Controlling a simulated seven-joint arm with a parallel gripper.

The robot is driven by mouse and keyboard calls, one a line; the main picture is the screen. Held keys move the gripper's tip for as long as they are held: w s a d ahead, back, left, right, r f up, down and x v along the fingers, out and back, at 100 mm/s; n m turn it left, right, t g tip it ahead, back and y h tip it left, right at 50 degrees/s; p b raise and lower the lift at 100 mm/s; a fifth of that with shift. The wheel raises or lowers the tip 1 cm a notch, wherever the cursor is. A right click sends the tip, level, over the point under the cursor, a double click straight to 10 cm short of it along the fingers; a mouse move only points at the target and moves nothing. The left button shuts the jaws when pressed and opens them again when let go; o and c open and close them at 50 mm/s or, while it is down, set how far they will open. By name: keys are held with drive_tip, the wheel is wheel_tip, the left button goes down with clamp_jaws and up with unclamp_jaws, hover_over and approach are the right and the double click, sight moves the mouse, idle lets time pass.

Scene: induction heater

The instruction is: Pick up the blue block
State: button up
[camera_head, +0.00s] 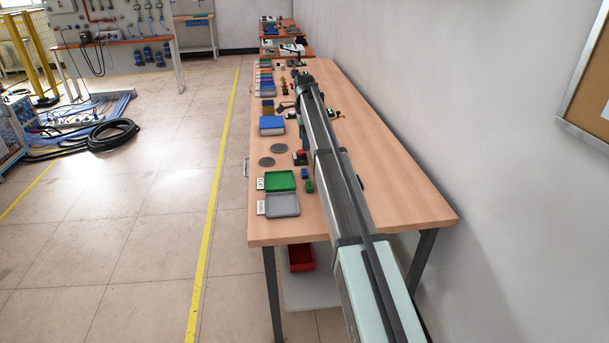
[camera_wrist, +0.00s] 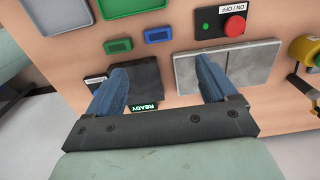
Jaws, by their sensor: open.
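The small blue block (camera_wrist: 158,34) lies on the wooden table in the wrist view, with a dark slot-like mark on its top. It also shows in the head view (camera_head: 304,173), just left of my arm. My gripper (camera_wrist: 163,66) is open in the wrist view, with its two blue fingers wide apart and nothing between them. The block is beyond the fingertips, toward the top of the picture, and not between them. A similar green block (camera_wrist: 118,46) lies to its left. In the head view I cannot make out my gripper clearly.
A dark plate and grey metal plates (camera_wrist: 258,62) lie below the fingers. Green (camera_head: 265,181) and grey (camera_head: 271,206) trays sit near the table's near-left edge. A wall runs along the right.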

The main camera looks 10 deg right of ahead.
sight(304, 171)
drive_tip(key=f, duration=1.3)
drive_tip(key=shift+s+f, duration=0.2)
drive_tip(key=shift+f, duration=0.15)
drive_tip(key=shift+c, duration=0.2)
drive_tip(key=c, duration=1.2)
